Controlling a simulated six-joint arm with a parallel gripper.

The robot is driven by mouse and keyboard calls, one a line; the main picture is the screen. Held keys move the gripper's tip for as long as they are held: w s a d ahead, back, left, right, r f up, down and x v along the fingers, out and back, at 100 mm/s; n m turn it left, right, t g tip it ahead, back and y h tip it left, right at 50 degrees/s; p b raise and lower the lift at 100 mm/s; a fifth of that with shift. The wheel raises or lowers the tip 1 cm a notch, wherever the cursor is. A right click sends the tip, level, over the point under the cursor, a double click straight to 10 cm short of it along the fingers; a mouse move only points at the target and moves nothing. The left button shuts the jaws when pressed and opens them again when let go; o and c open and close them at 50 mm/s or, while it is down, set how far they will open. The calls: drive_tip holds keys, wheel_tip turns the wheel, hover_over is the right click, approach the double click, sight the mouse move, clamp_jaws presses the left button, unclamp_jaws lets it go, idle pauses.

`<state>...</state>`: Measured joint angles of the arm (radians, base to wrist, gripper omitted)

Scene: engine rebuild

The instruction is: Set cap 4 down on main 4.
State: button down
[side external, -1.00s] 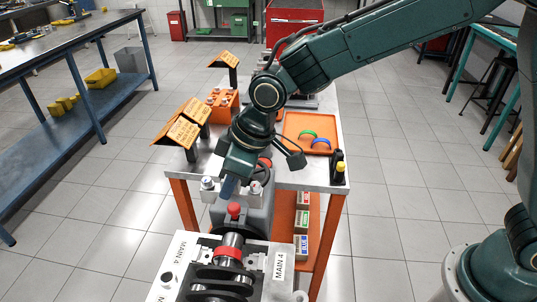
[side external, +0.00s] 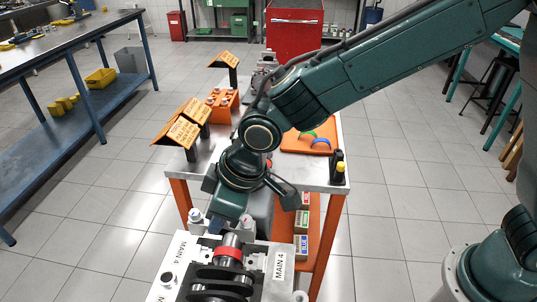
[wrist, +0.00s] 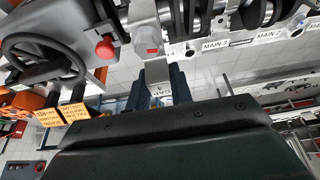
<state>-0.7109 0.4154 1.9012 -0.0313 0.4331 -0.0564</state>
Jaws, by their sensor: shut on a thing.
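My gripper (side external: 216,226) is low over the far end of the engine block, just beyond the red-banded journal. In the wrist view its blue fingers (wrist: 158,88) are shut on cap 4 (wrist: 157,73), a grey metal part with a partly readable label. The cap is hidden behind my wrist in the side view. Main 4 is the place between the two MAIN 4 labels (side external: 280,264), with the red-banded journal (side external: 229,252) of the crankshaft in it. In the wrist view the cap is close to the journal; I cannot tell whether they touch.
The crankshaft (side external: 218,277) runs toward the camera in the white block. A red button (wrist: 105,48) and a dark handwheel (wrist: 35,45) are left of the cap in the wrist view. An orange tray (side external: 296,145) and orange signs (side external: 183,131) are on the table behind.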

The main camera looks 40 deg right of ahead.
hover_over(221, 251)
drive_tip(key=shift+s+d+f, duration=0.1)
drive_tip(key=shift+d+f, duration=0.05)
drive_tip(key=shift+f, duration=0.7)
drive_tip(key=shift+s+d+f, duration=0.15)
drive_tip(key=shift+f, duration=0.65)
drive_tip(key=shift+s+d+f, duration=0.1)
drive_tip(key=shift+d+f, duration=0.05)
drive_tip(key=shift+f, duration=0.7)
drive_tip(key=shift+f, duration=2)
idle(0.7)
drive_tip(key=c, duration=1.5)
unclamp_jaws()
drive_tip(key=shift+r, duration=1.5)
drive_tip(key=o, duration=0.6)
